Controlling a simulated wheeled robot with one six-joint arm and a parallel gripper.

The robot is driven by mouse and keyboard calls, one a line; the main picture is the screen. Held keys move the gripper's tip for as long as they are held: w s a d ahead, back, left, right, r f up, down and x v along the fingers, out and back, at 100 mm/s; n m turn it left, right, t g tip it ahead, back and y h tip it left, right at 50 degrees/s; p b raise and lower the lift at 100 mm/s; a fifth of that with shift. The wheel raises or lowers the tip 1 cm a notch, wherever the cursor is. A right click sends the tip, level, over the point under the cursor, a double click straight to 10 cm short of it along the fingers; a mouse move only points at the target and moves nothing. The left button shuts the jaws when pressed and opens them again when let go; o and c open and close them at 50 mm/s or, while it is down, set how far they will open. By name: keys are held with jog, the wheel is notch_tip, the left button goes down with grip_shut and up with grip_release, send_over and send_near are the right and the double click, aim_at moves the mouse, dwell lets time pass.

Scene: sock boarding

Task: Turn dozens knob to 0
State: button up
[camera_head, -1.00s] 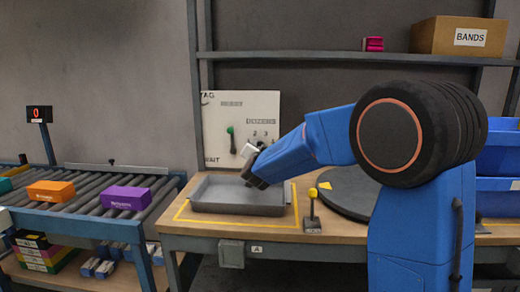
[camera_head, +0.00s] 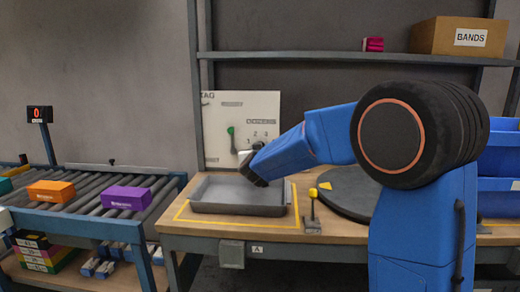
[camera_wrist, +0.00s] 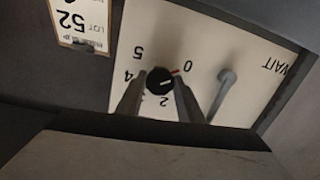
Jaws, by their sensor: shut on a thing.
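The white panel (camera_head: 220,115) stands behind the tray and carries a DOZENS label. In the wrist view the panel (camera_wrist: 215,50) appears upside down. The black dozens knob (camera_wrist: 160,80) sits among printed numbers, with the 0 (camera_wrist: 188,67) just to its upper right. A red mark lies between knob and 0, and a short pale line crosses the knob's face. My gripper (camera_wrist: 161,90) is shut on the knob, one finger on each side.
A grey tray (camera_head: 238,210) lies below on the bench. A small yellow-topped lever (camera_head: 313,198) and a dark round turntable (camera_head: 350,190) are to the right.

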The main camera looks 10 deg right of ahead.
jog(key=shift+f, duration=0.1)
dwell(0.4)
jog(key=o, duration=1.1)
jog(key=shift+d, duration=0.1)
jog(key=shift+c, duration=0.2)
jog(key=shift+s, duration=0.15)
jog(key=v, duration=1.7)
